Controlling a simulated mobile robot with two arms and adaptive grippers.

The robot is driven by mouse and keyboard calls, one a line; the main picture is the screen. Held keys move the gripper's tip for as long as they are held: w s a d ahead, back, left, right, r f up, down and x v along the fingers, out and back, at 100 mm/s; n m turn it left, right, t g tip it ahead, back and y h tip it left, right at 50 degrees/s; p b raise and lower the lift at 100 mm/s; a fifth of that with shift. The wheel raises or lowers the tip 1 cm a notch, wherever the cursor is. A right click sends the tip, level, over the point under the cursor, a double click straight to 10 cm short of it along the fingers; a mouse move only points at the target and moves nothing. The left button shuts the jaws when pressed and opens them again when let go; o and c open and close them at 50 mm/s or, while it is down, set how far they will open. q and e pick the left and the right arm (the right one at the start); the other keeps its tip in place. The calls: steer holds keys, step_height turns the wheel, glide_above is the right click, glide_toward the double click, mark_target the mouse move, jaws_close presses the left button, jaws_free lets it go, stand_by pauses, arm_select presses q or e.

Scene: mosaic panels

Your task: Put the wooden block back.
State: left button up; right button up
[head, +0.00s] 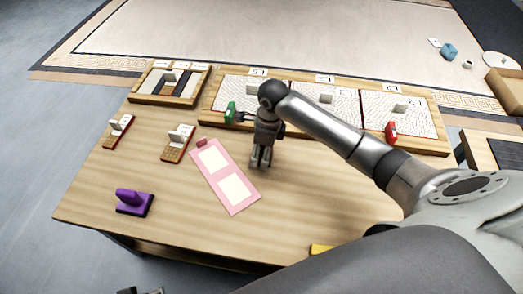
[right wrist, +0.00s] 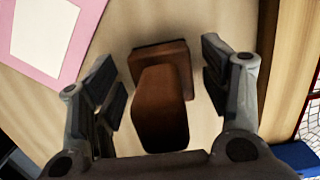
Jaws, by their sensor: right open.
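A brown wooden block (right wrist: 162,105) shows in the right wrist view, with a taller upright part on a flatter base. It stands on the table between the two fingers of my right gripper (head: 261,164), with gaps on both sides. My right gripper points down and is open; it also shows in the right wrist view (right wrist: 162,72). In the head view the block is hidden behind the gripper and arm. Dark parts at the bottom left edge of the head view look like my left gripper (head: 141,291), mostly cut off.
A pink board (head: 234,209) with two pale sheets lies just left of the right gripper. A purple handled tool (head: 133,201) stands at the front left. A long panel tray (head: 297,118), with a green clamp (head: 230,113) and a red clamp (head: 391,132), lies behind.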

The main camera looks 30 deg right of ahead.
arm_select(q)
step_height(320, 180, down, 7)
steer(key=p, duration=0.1)
steer(key=shift+s+p, duration=0.35)
arm_select(e)
steer(key=r, duration=0.7)
steer(key=d+r, duration=0.1)
steer(key=r, duration=0.3)
steer(key=shift+s+d+r, duration=0.1)
steer(key=shift+s+r, duration=0.1)
steer(key=shift+s, duration=0.2)
